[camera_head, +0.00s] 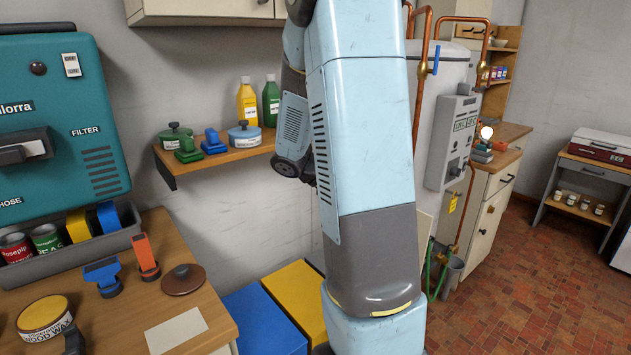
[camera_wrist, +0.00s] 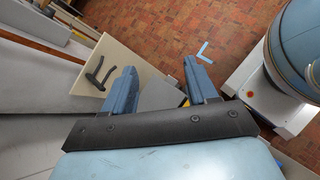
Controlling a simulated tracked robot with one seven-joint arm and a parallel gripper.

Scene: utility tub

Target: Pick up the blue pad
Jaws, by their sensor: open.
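Several blue things could be the blue pad, and I cannot tell for sure which one it is. A small blue block with a raised grip (camera_head: 213,142) sits on the wall shelf, between a green one and a round blue tin. A blue piece (camera_head: 109,217) stands in the grey trough beside a yellow one. My gripper (camera_wrist: 160,68) is open, with nothing between its blue fingers in the wrist view. Its fingers are not visible in the head view.
The wall shelf (camera_head: 238,155) also holds green and yellow bottles and a green pot. Blue (camera_head: 262,322) and yellow (camera_head: 300,295) boxes stand below it. My arm hides the middle. Red tiled floor (camera_head: 530,290) is clear at the right.

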